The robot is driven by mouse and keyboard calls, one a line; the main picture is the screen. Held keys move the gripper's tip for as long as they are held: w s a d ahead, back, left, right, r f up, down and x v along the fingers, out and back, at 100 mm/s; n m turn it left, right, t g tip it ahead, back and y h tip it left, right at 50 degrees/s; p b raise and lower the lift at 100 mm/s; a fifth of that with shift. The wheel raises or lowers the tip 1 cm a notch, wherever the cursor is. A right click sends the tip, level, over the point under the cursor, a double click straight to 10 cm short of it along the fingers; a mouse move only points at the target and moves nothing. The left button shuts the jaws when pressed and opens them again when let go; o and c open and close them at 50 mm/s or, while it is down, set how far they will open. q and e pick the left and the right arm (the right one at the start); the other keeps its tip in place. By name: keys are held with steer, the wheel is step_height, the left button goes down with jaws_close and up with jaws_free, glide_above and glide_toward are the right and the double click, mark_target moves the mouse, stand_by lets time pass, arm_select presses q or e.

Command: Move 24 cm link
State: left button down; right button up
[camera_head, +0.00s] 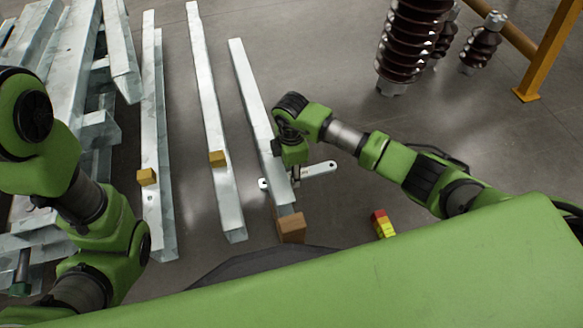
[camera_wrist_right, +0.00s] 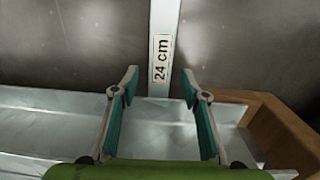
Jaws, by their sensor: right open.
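The 24 cm link (camera_head: 320,168) is a flat silver bar with a rounded end and a hole. In the right wrist view the link (camera_wrist_right: 164,25) carries a label, "24 cm", and runs up from between my fingers. My right gripper (camera_wrist_right: 159,82) is open, with one finger on each side of the link and a gap to both. In the head view the wrist hides the middle of the link.
Wooden blocks (camera_head: 292,228) sit at the beams. More beams (camera_head: 208,100) lie to the left, beside a steel stack (camera_head: 60,70). A red and yellow block (camera_head: 383,223) is on the floor. Brown insulators (camera_head: 412,40) and a yellow frame (camera_head: 550,55) stand back right. Floor between is clear.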

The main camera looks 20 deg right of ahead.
mark_target(328, 166)
steer(key=shift+f, duration=0.5)
jaws_close()
steer(key=shift+w+d, duration=0.1)
steer(key=shift+d, duration=0.75)
steer(key=shift+w+d+p, duration=0.1)
steer(key=shift+d+p, duration=0.45)
steer(key=shift+d, duration=4.45)
jaws_free()
steer(key=shift+a, duration=0.1)
